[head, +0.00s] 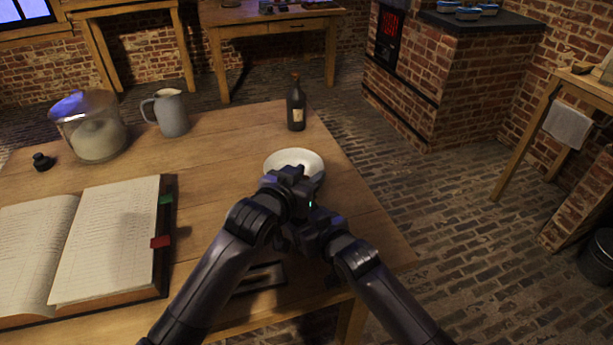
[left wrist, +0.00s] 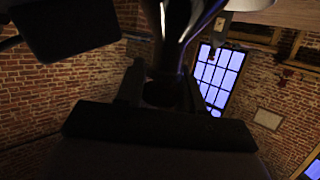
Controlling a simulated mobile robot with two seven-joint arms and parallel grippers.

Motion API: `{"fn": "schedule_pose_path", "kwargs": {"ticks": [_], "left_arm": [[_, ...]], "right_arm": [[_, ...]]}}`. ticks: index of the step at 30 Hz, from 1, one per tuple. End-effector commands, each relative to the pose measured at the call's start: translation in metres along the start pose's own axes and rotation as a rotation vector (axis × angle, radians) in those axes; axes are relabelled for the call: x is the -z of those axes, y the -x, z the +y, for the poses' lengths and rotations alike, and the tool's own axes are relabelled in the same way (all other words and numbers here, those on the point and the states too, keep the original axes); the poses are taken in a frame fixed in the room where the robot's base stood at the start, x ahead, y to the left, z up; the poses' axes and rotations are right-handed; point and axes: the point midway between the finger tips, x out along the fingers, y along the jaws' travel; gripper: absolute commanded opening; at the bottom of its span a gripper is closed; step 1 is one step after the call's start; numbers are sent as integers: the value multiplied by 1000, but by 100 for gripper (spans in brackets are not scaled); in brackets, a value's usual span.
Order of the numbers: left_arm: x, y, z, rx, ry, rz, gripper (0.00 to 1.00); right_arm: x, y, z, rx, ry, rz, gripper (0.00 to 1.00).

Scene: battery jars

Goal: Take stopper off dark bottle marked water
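The dark bottle (head: 296,108) stands upright at the far right part of the wooden table. It has a pale label, too small to read, and a reddish-brown stopper (head: 295,75) in its neck. My left gripper (head: 290,176) is in front of the white dish, nearer to me than the bottle and apart from it.
A white dish (head: 294,158) lies between my grippers and the bottle. An open book (head: 110,240), a grey jug (head: 171,113), a glass jar (head: 92,128) and a small black inkwell (head: 42,161) occupy the left side. The table (head: 235,125) is bare left of the bottle.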

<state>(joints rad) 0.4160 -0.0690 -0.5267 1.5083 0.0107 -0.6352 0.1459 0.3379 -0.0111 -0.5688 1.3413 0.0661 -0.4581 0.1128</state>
Motion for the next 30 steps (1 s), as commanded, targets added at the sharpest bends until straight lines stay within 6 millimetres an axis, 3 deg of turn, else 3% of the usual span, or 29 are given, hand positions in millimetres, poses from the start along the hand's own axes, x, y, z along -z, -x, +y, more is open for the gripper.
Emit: {"fn": "schedule_pose_path", "kwargs": {"ticks": [1, 3, 30], "left_arm": [[0, 0, 0, 0, 0, 0, 18], [0, 0, 0, 0, 0, 0, 0], [6, 2, 0, 0, 0, 1, 0]], "right_arm": [[-1, 0, 0, 0, 0, -2, 20], [-1, 0, 0, 0, 0, -2, 20], [-1, 0, 0, 0, 0, -3, 20]]}}
